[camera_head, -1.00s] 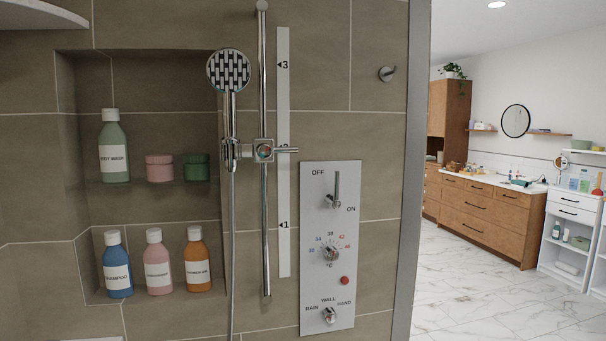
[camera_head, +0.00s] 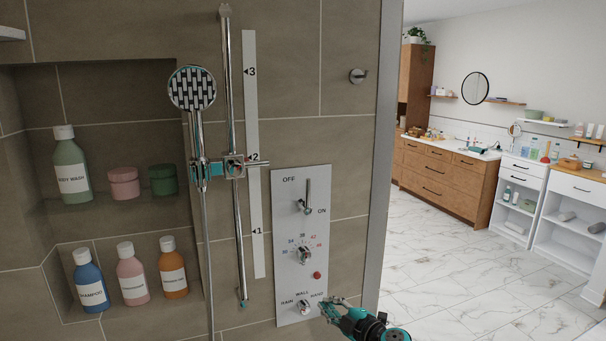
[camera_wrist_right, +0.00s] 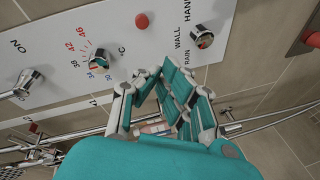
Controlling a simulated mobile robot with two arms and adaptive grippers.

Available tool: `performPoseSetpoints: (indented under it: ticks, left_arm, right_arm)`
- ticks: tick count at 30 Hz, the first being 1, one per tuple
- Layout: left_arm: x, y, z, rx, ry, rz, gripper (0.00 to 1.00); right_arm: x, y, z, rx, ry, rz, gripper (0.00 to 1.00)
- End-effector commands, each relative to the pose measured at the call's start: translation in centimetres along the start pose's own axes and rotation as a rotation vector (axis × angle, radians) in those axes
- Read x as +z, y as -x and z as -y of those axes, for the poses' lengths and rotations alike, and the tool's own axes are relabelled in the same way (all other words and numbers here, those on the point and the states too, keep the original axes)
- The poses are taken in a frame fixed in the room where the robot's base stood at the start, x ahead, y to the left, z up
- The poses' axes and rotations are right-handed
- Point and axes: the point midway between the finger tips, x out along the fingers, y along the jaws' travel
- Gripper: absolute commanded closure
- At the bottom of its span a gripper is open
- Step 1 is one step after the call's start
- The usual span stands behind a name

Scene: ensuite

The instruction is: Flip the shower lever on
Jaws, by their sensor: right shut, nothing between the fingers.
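The shower lever (camera_head: 308,197) is a chrome handle pointing up on the white control panel (camera_head: 289,240), between the printed words OFF and ON. In the right wrist view the lever (camera_wrist_right: 22,86) lies at the left edge. My right gripper (camera_head: 328,303) is in front of the panel's lower right edge, below and to the right of the lever and apart from it. In the right wrist view its teal fingers (camera_wrist_right: 168,78) are closed with nothing between them. My left gripper is out of view.
Below the lever are a temperature knob (camera_head: 303,255), a red button (camera_head: 317,275) and a mode knob (camera_head: 303,307). The hand shower (camera_head: 191,88) and rail stand left of the panel. Bottles fill the niche. Open floor (camera_head: 450,270) lies to the right.

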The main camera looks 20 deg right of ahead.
Motion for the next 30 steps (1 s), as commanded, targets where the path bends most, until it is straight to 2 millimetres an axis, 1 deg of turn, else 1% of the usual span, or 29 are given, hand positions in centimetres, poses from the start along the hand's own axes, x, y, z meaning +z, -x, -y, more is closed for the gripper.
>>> performPoseSetpoints:
  ticks: [1, 2, 3, 5, 6, 9, 10, 12, 16, 26, 30]
  left_arm:
    - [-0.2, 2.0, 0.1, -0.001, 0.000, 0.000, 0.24]
    - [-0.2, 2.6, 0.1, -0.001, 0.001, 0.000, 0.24]
    - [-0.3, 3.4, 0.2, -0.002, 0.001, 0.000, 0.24]
    - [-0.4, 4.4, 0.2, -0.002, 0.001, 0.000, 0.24]
    - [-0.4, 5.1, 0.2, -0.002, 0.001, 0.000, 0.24]
    - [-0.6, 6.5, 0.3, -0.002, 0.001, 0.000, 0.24]
    - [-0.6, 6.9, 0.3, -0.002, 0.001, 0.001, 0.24]
    - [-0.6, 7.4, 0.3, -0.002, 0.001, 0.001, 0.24]
    - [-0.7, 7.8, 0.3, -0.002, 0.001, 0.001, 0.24]
    - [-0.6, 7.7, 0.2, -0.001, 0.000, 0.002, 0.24]
    - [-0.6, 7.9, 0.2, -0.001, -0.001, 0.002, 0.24]
  right_arm:
    - [-3.0, 0.3, -5.3, 0.024, 0.071, -0.051, 1.00]
    - [-4.5, 0.5, -7.5, 0.033, 0.110, -0.080, 1.00]
    - [-6.4, 0.9, -10.1, 0.043, 0.161, -0.115, 1.00]
    - [-9.2, 1.6, -13.8, 0.056, 0.235, -0.163, 1.00]
    - [-10.9, 2.3, -15.9, 0.062, 0.282, -0.190, 1.00]
    - [-14.2, 3.9, -20.1, 0.071, 0.386, -0.241, 1.00]
    - [-15.1, 4.4, -21.1, 0.074, 0.413, -0.253, 1.00]
    - [-16.4, 5.3, -22.7, 0.075, 0.459, -0.273, 1.00]
    - [-17.6, 6.2, -24.0, 0.076, 0.505, -0.289, 1.00]
    - [-17.7, 6.2, -24.0, 0.076, 0.511, -0.291, 1.00]
    - [-18.0, 5.7, -24.1, 0.077, 0.510, -0.292, 1.00]
